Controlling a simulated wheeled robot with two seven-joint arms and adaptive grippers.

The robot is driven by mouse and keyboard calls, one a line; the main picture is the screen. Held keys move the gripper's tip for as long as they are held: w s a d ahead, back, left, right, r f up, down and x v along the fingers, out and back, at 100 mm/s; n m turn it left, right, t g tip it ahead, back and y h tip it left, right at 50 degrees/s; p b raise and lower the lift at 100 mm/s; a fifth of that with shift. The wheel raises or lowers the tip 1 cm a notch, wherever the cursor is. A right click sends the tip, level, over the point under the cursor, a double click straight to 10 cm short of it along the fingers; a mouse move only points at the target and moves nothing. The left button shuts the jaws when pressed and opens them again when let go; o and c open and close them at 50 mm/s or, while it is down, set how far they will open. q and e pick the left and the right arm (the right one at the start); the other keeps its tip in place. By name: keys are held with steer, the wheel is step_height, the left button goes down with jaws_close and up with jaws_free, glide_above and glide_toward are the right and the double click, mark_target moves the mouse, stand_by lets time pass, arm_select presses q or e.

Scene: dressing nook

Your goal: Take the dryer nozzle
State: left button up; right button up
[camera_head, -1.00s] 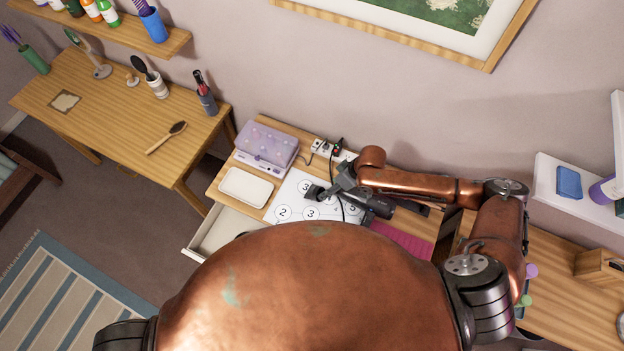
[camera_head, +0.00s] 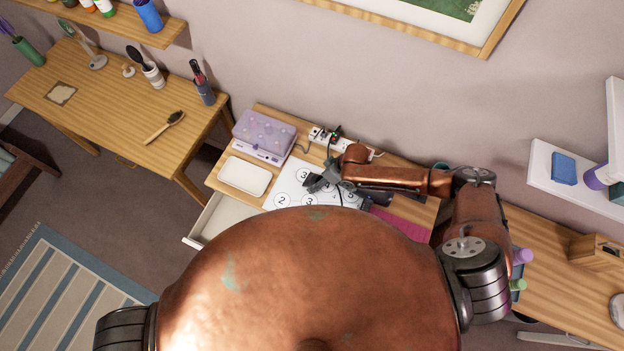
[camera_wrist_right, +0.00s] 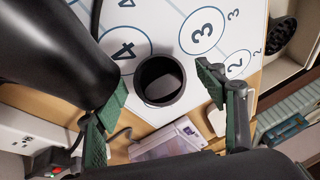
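The dryer nozzle (camera_wrist_right: 160,82) is a short dark ring with an open top. In the right wrist view it is on the white numbered mat (camera_wrist_right: 222,52), near a circle marked 4. My right gripper (camera_wrist_right: 165,98) is open, with one green-padded finger on each side of the nozzle and a visible gap to each. In the head view my right gripper (camera_head: 322,183) is low over the mat (camera_head: 288,192), and I cannot make out the nozzle there. A large black rounded body, perhaps the dryer, fills the wrist view's upper left. My left gripper is not in view.
A purple box (camera_head: 265,131) and a white tray (camera_head: 244,176) stand left of the mat. A power strip (camera_head: 325,139) with cords lies behind it. An open drawer (camera_head: 218,217) juts out at the front left. A black cord (camera_wrist_right: 96,18) runs close to the gripper.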

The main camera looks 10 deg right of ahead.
steer(key=c, duration=0.9)
steer(key=shift+c, duration=0.2)
steer(key=shift+r, duration=0.15)
